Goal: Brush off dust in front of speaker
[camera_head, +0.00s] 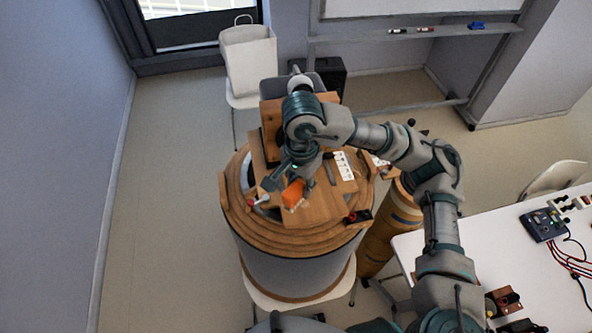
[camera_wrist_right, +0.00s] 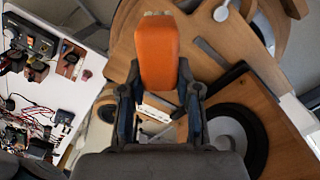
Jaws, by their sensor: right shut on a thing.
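My right gripper (camera_head: 289,184) is shut on an orange brush (camera_head: 293,194), low over the wooden top of a round stand. In the right wrist view, the brush (camera_wrist_right: 157,58) is between the two fingers (camera_wrist_right: 160,95), with pale bristles at its far end. The speaker (camera_head: 272,133) is a wooden box at the back of the stand, partly hidden by my right arm. Its wooden front with a dark-ringed cone (camera_wrist_right: 250,125) shows at the lower right of the wrist view. Dust cannot be made out. My left gripper is not in view.
The round stand (camera_head: 290,238) carries a wooden board, a white strip (camera_head: 343,166) and small parts near its edge. A white table (camera_head: 520,295) with electronics and wires is at right. A chair with a paper bag (camera_head: 248,62) stands behind. Floor at left is clear.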

